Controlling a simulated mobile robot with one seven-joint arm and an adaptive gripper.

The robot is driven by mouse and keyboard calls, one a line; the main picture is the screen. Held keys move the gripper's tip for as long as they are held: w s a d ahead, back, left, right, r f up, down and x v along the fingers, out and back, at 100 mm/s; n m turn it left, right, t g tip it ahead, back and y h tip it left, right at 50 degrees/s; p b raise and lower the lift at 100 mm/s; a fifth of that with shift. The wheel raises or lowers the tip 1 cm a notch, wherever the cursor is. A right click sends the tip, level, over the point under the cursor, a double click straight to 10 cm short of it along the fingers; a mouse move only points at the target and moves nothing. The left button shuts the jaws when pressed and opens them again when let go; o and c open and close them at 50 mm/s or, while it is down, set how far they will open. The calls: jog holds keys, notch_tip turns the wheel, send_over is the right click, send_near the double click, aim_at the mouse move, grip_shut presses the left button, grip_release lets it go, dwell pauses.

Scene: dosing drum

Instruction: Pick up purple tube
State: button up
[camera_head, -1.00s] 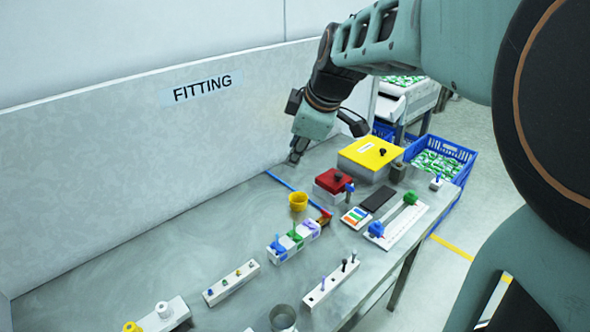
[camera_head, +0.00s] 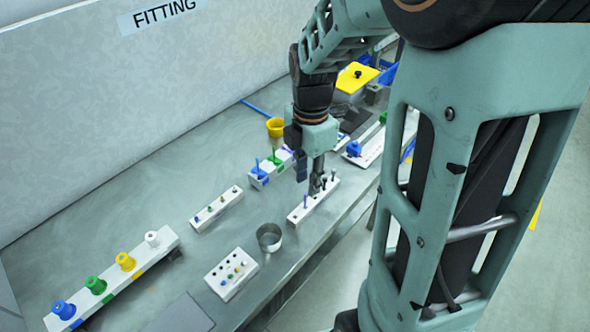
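A thin purple tube (camera_head: 305,201) stands upright near the left end of a white holder block (camera_head: 297,218), which also holds dark pegs (camera_head: 324,182). My gripper (camera_head: 316,187) points down over this holder, just right of the purple tube and close to the dark pegs. Its fingers are small here, and I cannot tell whether they are open or shut, or whether they touch a peg. Behind and left, a white block (camera_head: 258,182) carries blue and green upright tubes; its purple end is partly hidden by my gripper.
A metal cup (camera_head: 269,237) stands left of the holder, near a white block with small pegs (camera_head: 231,274). A yellow cup (camera_head: 275,127) stands behind. A rack with blue, green, yellow and white caps (camera_head: 110,278) lies front left.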

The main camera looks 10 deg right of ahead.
aim_at(306, 194)
jog(key=f, duration=0.6)
jog(key=shift+s+a, duration=0.25)
grip_shut()
